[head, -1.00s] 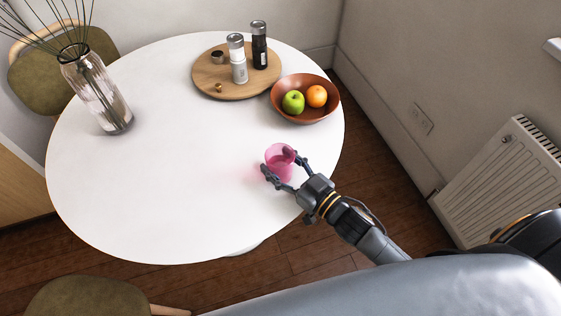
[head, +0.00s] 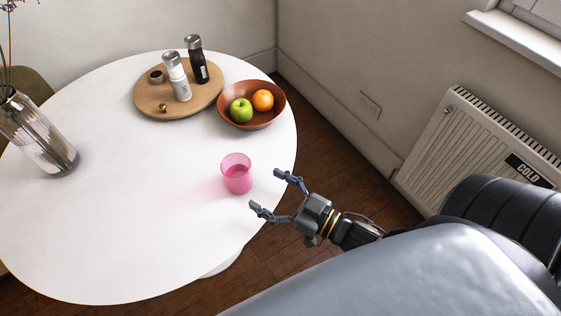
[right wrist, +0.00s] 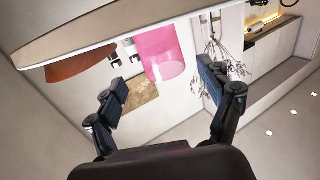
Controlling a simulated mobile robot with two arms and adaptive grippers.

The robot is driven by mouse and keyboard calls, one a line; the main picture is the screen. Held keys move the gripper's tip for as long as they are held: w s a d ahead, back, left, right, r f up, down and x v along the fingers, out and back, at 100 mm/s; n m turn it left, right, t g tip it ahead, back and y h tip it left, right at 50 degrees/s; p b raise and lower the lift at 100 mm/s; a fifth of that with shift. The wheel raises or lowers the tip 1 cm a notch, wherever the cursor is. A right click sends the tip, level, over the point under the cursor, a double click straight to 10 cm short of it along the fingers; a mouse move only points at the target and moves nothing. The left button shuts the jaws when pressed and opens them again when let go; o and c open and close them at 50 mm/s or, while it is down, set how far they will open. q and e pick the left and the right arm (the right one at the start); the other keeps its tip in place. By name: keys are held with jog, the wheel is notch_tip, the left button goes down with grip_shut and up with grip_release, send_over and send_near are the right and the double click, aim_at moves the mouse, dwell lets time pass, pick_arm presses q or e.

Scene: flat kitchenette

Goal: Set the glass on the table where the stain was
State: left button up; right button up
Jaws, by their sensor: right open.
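The pink glass (head: 237,174) stands upright on the white round table (head: 130,215), near its right edge. It also shows in the right wrist view (right wrist: 163,54), between and beyond the fingers. A faint pink tint lies on the table to its left; no separate stain shows. My right gripper (head: 268,193) is open and empty, just right of the glass and apart from it. Both its fingers show spread in the right wrist view (right wrist: 165,105). My left gripper is not in view.
A brown bowl (head: 274,118) with a green apple (head: 241,110) and an orange (head: 263,100) stands behind the glass. A round wooden board (head: 150,100) holds two shakers. A ribbed vase (head: 38,135) stands at left. A radiator (head: 480,145) is at right. The table's middle is clear.

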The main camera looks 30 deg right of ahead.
jog(key=shift+v, duration=1.6)
